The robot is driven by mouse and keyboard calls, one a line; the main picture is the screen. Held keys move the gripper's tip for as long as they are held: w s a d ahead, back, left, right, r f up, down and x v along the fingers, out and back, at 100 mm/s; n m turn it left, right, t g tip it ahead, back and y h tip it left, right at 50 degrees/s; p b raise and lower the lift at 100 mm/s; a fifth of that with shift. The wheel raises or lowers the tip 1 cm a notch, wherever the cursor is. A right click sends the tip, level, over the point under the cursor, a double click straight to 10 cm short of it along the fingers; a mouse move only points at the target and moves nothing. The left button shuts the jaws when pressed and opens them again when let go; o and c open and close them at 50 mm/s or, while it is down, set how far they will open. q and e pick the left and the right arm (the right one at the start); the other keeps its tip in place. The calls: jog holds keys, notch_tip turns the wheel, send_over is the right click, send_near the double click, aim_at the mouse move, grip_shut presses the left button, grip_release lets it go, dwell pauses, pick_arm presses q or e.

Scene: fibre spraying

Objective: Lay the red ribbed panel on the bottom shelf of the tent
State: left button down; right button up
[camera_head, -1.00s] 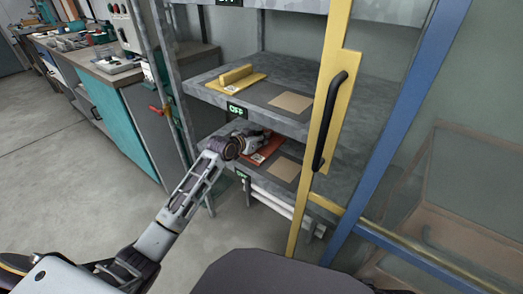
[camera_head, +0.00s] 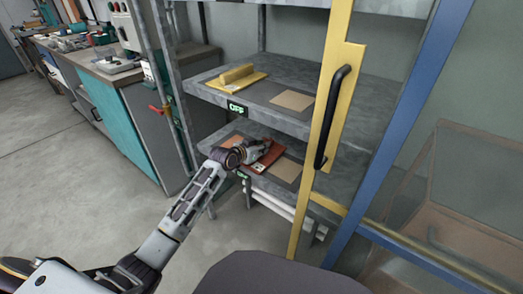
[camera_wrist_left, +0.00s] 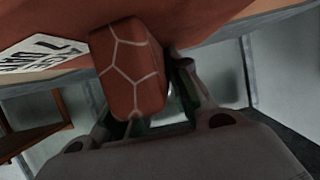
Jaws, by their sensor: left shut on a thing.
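The red ribbed panel (camera_head: 272,154) is at the bottom shelf (camera_head: 218,140) of the tent, beneath the shelf with the yellow panel. I cannot tell whether it rests on the shelf or is just above it. My left gripper (camera_head: 258,148) reaches in from the left and is shut on the panel's raised rib. In the left wrist view the red rib (camera_wrist_left: 130,70) with pale lines sits between the fingers, and a white printed label (camera_wrist_left: 38,53) lies on the panel beside it. My right gripper is not in view.
A yellow ribbed panel (camera_head: 238,76) and a tan square (camera_head: 292,101) lie on the shelf above. Another tan square (camera_head: 285,169) is on the bottom shelf. The yellow door frame with a black handle (camera_head: 332,117) stands right of the arm. A metal post (camera_head: 176,90) stands left.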

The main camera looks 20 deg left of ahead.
pick_arm(q)
jog(key=shift+f, duration=0.1)
dwell(0.4)
jog(key=c, duration=1.3)
grip_release()
jog(key=shift+f, duration=0.15)
